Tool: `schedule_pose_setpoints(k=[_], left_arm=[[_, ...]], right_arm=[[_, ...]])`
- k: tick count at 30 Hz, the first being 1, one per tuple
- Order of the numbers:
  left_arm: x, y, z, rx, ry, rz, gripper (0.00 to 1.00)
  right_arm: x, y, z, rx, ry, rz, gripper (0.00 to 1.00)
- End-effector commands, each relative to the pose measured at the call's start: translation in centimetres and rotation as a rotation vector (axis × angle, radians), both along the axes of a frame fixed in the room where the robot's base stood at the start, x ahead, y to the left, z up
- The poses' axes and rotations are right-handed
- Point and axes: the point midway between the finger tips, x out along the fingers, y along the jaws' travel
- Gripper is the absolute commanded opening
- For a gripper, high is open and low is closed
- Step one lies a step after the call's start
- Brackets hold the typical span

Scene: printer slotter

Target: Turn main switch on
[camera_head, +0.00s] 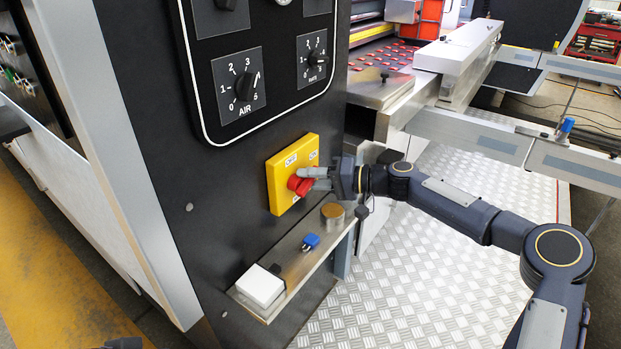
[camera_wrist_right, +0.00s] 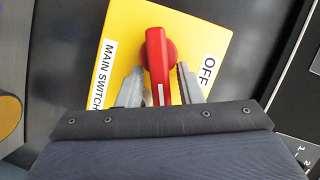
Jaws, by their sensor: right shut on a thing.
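The main switch is a red rotary handle (camera_wrist_right: 158,62) on a yellow square plate (camera_head: 283,162), fixed to the black machine panel. In the right wrist view the plate (camera_wrist_right: 125,25) carries a "MAIN SWITCH" label along its left side and an "OFF" label on its right. The handle's white-marked end points down toward my gripper in that view. My right gripper (camera_wrist_right: 160,86) has one grey finger on each side of the handle and is shut on it. In the head view the right gripper (camera_head: 316,178) partly covers the red handle (camera_head: 298,186).
Below the switch, a small metal shelf (camera_head: 293,265) holds a white box (camera_head: 260,286), a blue item (camera_head: 311,241) and a brass-coloured cylinder (camera_head: 332,213). The AIR dial (camera_head: 241,85) and RATE dial (camera_head: 314,58) sit above. Diamond-plate floor (camera_head: 400,275) lies open to the right.

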Motion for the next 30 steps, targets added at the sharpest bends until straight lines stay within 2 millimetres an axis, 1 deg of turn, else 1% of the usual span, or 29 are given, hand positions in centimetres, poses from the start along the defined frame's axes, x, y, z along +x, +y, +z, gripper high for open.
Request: schedule_pose_setpoints(k=[1,6,15,21,30], left_arm=[[0.00,0.00,-0.11,0.000,0.000,0.000,0.36],[0.00,0.00,-0.26,0.000,0.000,0.000,0.36],[0.00,0.00,-0.45,0.000,0.000,0.000,0.36],[0.00,0.00,-0.51,0.000,0.000,0.000,0.36],[0.00,0.00,-0.52,0.000,0.000,0.000,0.36]], right_arm=[[0.02,-0.06,-0.35,0.025,0.037,0.002,0.10],[0.06,-0.08,-0.71,0.105,0.148,0.002,0.10],[0.11,-0.14,-1.11,0.202,0.282,0.001,0.10],[0.10,-0.14,-1.19,0.231,0.324,0.002,0.10],[0.08,-0.12,-1.24,0.240,0.336,0.002,0.10]])
